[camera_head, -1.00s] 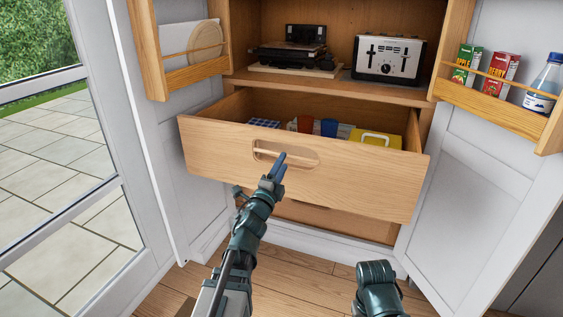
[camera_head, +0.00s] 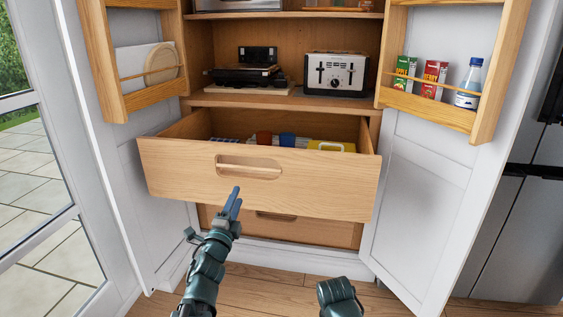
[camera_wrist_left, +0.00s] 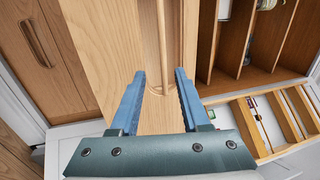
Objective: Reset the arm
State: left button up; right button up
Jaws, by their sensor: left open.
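My left gripper (camera_head: 233,198) is in front of the pulled-out wooden drawer (camera_head: 330,192), just below and left of its handle slot (camera_head: 247,167). In the left wrist view my left gripper (camera_wrist_left: 157,95) is open with its two blue fingers apart and nothing between them. The drawer front (camera_wrist_left: 105,45) and its handle bar (camera_wrist_left: 161,30) lie ahead of the fingers, apart from them as far as I can tell. A dark green part of my right arm (camera_head: 339,298) shows at the bottom; its gripper does not show.
The cabinet doors stand open left and right (camera_head: 420,190), with racks holding cartons (camera_head: 433,78) and a bottle (camera_head: 469,84). A toaster (camera_head: 335,74) stands on the shelf. The drawer holds a yellow item (camera_head: 331,146). A lower drawer (camera_head: 277,217) is shut. The floor in front is clear.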

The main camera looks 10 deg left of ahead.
pick_arm(q)
jog(key=s+d+f+n+g+y, duration=0.25)
jog(key=f+n+g, duration=0.25)
jog(key=f, duration=0.4)
jog(key=s+d+f+n+g+y, duration=0.1)
jog(key=d+f+n+g, duration=0.4)
jog(key=f, duration=0.4)
jog(key=s+d+f+n+g, duration=0.1)
jog(key=s+d+f+g, duration=0.25)
jog(key=s, duration=0.35)
jog(key=s+d+f+n+g+h, duration=0.1)
jog(key=s+d+f+n+g, duration=0.1)
jog(key=s+d+g, duration=0.35)
jog(key=s+d+f+n+g, duration=0.1)
jog(key=s+d+f+g, duration=0.15)
jog(key=s, duration=0.55)
notch_tip(320, 180, up, 36)
jog(key=p, duration=3.6)
jog(key=shift+w+a+f+t, duration=0.2)
jog(key=shift+a+t, duration=0.25)
jog(key=shift+h, duration=0.25)
